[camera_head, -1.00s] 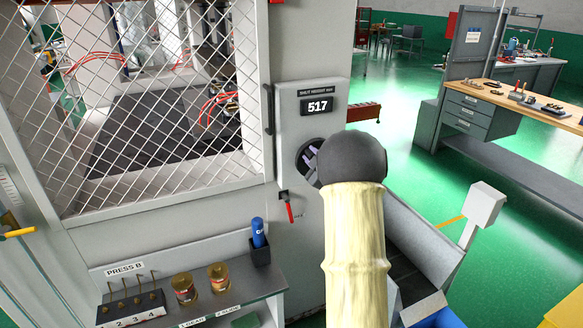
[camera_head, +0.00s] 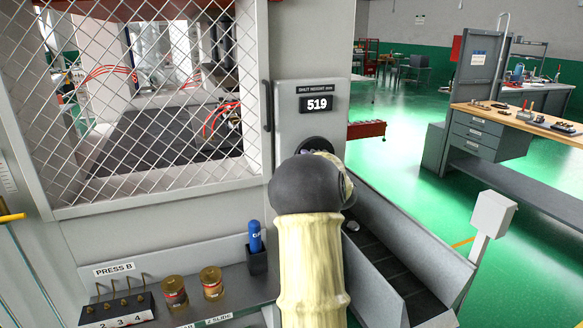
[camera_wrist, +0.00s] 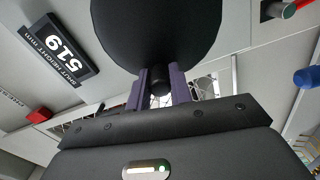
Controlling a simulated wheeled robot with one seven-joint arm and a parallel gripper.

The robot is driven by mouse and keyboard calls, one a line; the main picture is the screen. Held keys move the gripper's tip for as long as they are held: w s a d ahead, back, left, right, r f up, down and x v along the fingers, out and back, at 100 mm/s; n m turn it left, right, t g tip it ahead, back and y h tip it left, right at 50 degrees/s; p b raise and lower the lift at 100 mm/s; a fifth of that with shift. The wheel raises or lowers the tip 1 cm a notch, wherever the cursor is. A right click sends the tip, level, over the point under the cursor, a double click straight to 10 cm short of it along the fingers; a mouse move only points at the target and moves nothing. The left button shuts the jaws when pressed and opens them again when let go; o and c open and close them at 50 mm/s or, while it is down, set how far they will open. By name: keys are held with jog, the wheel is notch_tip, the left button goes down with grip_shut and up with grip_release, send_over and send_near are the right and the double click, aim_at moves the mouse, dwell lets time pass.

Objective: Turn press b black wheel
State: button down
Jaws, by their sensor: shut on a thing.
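The black wheel (camera_head: 318,145) is on the grey press panel, just below the shut height display (camera_head: 317,104), which reads 519. In the head view most of the wheel is hidden behind my arm. In the wrist view it shows as a large dark disc (camera_wrist: 155,32). A short dark handle (camera_wrist: 160,82) stands out from it. My gripper (camera_wrist: 161,72) is shut on that handle, with a purple finger on each side. In the head view my gripper is almost wholly hidden behind my arm.
A mesh guard door (camera_head: 150,110) with a dark bar handle (camera_head: 267,106) is left of the panel. A shelf below holds a blue marker (camera_head: 255,236), two brass-coloured cans (camera_head: 212,284) and hex keys (camera_head: 122,297). A grey chute (camera_head: 400,262) slopes away at right.

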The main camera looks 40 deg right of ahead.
jog(key=shift+f, duration=0.2)
dwell(0.4)
jog(key=c, duration=1.3)
grip_release()
jog(key=shift+r, duration=0.1)
jog(key=shift+o, duration=0.2)
jog(key=b+v, duration=0.3)
jog(key=v, duration=1.4)
jog(key=shift+s, duration=0.2)
